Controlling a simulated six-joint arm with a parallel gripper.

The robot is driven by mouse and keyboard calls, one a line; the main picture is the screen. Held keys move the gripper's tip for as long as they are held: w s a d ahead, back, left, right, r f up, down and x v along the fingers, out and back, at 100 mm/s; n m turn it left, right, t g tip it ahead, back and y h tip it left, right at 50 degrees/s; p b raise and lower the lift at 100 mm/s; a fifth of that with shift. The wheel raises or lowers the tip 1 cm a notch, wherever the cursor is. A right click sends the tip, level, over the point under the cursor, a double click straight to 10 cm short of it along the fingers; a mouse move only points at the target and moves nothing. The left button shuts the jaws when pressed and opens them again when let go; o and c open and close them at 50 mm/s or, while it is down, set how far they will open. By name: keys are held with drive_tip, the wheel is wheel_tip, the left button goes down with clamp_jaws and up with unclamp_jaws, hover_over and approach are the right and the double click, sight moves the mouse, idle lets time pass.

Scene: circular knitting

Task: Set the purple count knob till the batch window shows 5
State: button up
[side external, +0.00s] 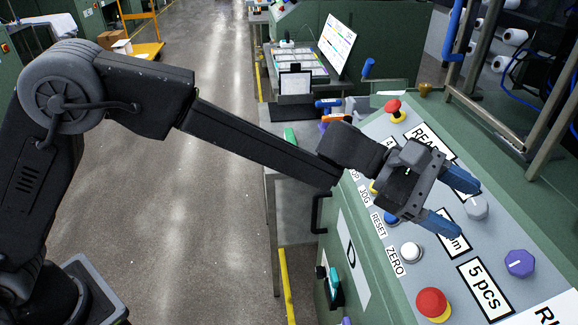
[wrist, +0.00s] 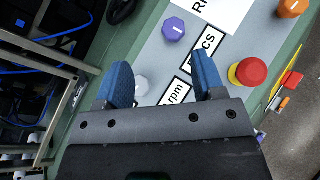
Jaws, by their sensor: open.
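The purple count knob (side external: 520,263) sits on the sloping grey panel at the right, with a light pointer line on its top. It also shows in the wrist view (wrist: 173,29), beyond my fingertips and untouched. The batch window (side external: 484,289) beside it reads "5 pcs". In the wrist view the batch window (wrist: 207,45) is partly covered by a finger, and its digit is hidden. My gripper (side external: 464,206) is open and empty, its blue fingers above the panel near the grey knob (side external: 476,208) and the rpm window (side external: 455,236), whose number is hidden.
A red mushroom button (side external: 432,304) stands near the panel's front edge, and a white ZERO button (side external: 411,252) beside the rpm window. An orange knob (wrist: 292,7) shows in the wrist view. Metal frame posts (side external: 548,125) rise behind the panel. Open floor (side external: 200,225) lies left.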

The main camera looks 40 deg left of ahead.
sight(518, 262)
drive_tip(key=w+a+f+m+g, duration=0.3)
drive_tip(key=m+g, duration=0.1)
drive_tip(key=g, duration=0.1)
drive_tip(key=shift+h, duration=0.4)
drive_tip(key=x, duration=1.4)
drive_tip(key=shift+d, duration=0.35)
drive_tip(key=shift+a+r+n+t+h, duration=0.1)
drive_tip(key=shift+n+t+h, duration=0.2)
drive_tip(key=shift+n+t, duration=0.3)
drive_tip(key=n+t+h, duration=0.1)
drive_tip(key=n+t, duration=0.3)
drive_tip(key=shift+t, duration=0.3)
drive_tip(key=s+a, duration=0.2)
drive_tip(key=a, duration=1.2)
drive_tip(key=s+a+r+m+g+y, duration=0.1)
drive_tip(key=s+a+r+m+y, duration=0.2)
drive_tip(key=a, duration=0.4)
drive_tip(key=s+a+r+m+g+y, duration=0.1)
drive_tip(key=s+a+r+m+y, duration=0.2)
drive_tip(key=s+a+r+m, duration=0.3)
drive_tip(key=shift+s+a+m+g, duration=0.3)
drive_tip(key=shift+s+a+m, duration=0.35)
drive_tip(key=shift+a, duration=0.7)
drive_tip(key=shift+r, duration=0.1)
